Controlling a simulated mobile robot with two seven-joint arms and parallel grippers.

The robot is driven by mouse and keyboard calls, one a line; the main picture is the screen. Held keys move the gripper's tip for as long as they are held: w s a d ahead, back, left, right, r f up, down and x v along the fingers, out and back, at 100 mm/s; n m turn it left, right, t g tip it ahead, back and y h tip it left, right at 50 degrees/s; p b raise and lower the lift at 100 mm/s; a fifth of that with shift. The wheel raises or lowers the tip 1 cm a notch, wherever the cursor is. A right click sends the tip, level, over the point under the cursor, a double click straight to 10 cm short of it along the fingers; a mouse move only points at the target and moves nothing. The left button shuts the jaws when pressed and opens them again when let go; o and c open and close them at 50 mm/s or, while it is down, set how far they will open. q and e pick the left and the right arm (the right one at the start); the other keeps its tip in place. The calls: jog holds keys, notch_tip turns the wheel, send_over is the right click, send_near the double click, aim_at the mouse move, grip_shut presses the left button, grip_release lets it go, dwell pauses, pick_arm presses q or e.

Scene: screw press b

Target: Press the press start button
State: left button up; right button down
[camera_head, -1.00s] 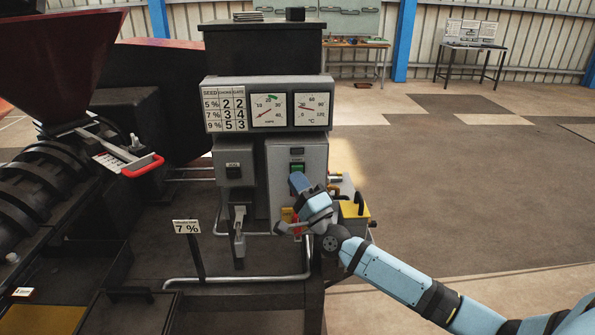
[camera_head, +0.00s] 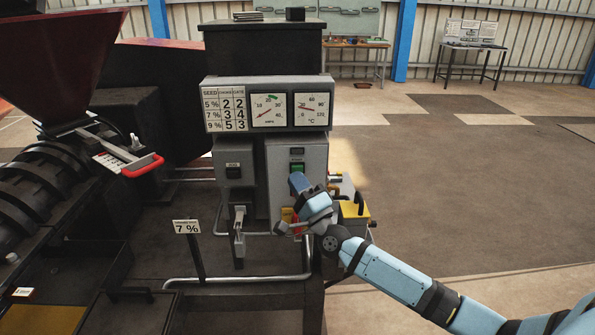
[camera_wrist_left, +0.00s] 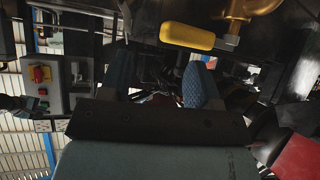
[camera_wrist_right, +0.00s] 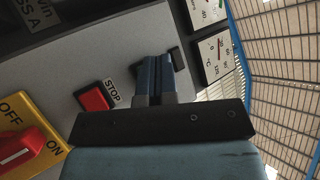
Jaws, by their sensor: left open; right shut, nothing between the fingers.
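The green start button (camera_head: 297,168) is on the grey control box (camera_head: 281,185) under the gauges in the head view. My right gripper (camera_head: 296,180) is shut and empty just in front of and below it; contact cannot be told. In the right wrist view the shut fingers (camera_wrist_right: 160,62) point at the panel and hide the green button. The red STOP button (camera_wrist_right: 94,98) is left of them. In the left wrist view the green button (camera_wrist_left: 43,104) shows beside my right gripper (camera_wrist_left: 17,102). My left gripper (camera_wrist_left: 160,72) is open and empty, away from the panel.
A yellow-and-red OFF/ON switch (camera_wrist_right: 25,147) sits beyond STOP. Gauges (camera_head: 268,109) are above. Open floor (camera_head: 460,190) lies to the right.

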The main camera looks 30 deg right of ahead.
jog(key=shift+w, duration=0.1)
jog(key=shift+w+d, duration=0.25)
jog(key=shift+w, duration=0.05)
jog(key=shift+w+d+b, duration=0.2)
jog(key=shift+w+b, duration=0.15)
jog(key=shift+b, duration=0.05)
dwell(0.8)
jog(key=shift+s, duration=0.1)
jog(key=shift+s+a+p, duration=0.45)
jog(key=shift+s, duration=0.2)
jog(key=s+a, duration=0.1)
jog(key=s+p, duration=0.1)
jog(key=s, duration=0.1)
jog(key=s+a+p, duration=0.1)
jog(key=shift+s+a, duration=0.15)
jog(key=shift+a, duration=0.15)
